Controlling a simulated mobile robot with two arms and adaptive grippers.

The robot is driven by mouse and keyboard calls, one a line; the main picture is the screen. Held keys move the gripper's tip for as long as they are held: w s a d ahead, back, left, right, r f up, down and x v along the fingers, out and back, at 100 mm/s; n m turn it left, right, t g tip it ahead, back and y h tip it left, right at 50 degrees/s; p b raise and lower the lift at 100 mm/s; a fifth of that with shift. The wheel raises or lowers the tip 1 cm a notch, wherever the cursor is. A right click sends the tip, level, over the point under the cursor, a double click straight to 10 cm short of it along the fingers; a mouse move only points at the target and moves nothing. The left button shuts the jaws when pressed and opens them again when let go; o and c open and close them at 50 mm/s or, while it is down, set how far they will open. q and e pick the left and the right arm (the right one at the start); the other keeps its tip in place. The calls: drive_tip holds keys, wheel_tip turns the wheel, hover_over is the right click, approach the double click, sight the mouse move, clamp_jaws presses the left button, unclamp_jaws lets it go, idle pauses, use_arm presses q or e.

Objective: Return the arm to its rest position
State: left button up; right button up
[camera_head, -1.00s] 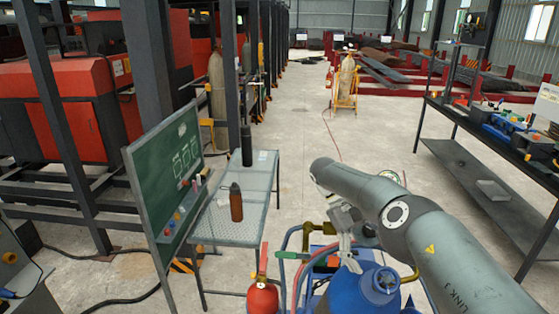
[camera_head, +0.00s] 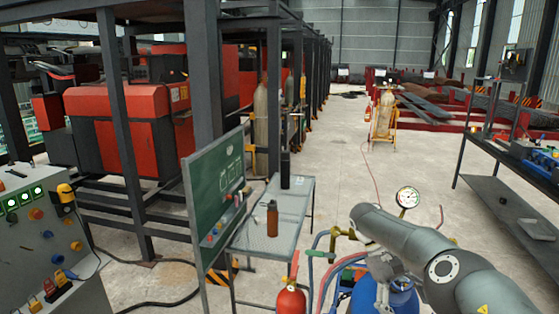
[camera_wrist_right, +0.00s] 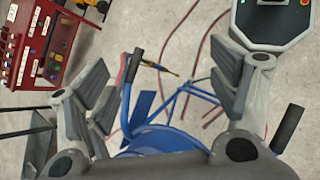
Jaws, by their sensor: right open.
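My right arm (camera_head: 440,262) reaches in from the lower right of the head view, over the blue tank (camera_head: 398,300). Its gripper (camera_head: 388,266) is partly hidden by the arm and hangs by the top of the tank. In the right wrist view the gripper (camera_wrist_right: 168,92) is open, its fingers wide apart with nothing between them. Below them are the floor, a blue tubular frame (camera_wrist_right: 185,88) and hoses. My left gripper is not in view.
A fire extinguisher (camera_head: 291,300) and a pressure gauge (camera_head: 407,198) stand near the arm. A metal table (camera_head: 285,222) holds a brown bottle (camera_head: 272,218) and a dark flask (camera_head: 285,170). A green board (camera_head: 215,190) and control panel (camera_head: 45,240) are left. A dark workbench (camera_head: 500,150) is right.

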drive_tip(key=s+a+f+n+t+y+b, duration=0.1)
drive_tip(key=s+a+f+y+b, duration=0.3)
drive_tip(key=f, duration=1.4)
drive_tip(key=s+a+f+n+t+h+b, duration=0.15)
drive_tip(key=s+a+f, duration=0.65)
drive_tip(key=f, duration=1.1)
drive_tip(key=s+a+f+n+t+y+b, duration=0.1)
drive_tip(key=s+a+f+t+y+b, duration=0.4)
drive_tip(key=f, duration=1.3)
drive_tip(key=s+d+f+m+h+b, duration=0.1)
drive_tip(key=s+d+f+m, duration=0.15)
drive_tip(key=s+f, duration=0.65)
drive_tip(key=s+d+f+m+h+b, duration=0.1)
drive_tip(key=s+d+f, duration=0.2)
drive_tip(key=s+f, duration=0.65)
drive_tip(key=s+d+b, duration=0.1)
drive_tip(key=s+d, duration=0.5)
drive_tip(key=s, duration=0.6)
drive_tip(key=shift+r+t, duration=0.35)
drive_tip(key=shift+r, duration=0.05)
drive_tip(key=shift+h, duration=0.25)
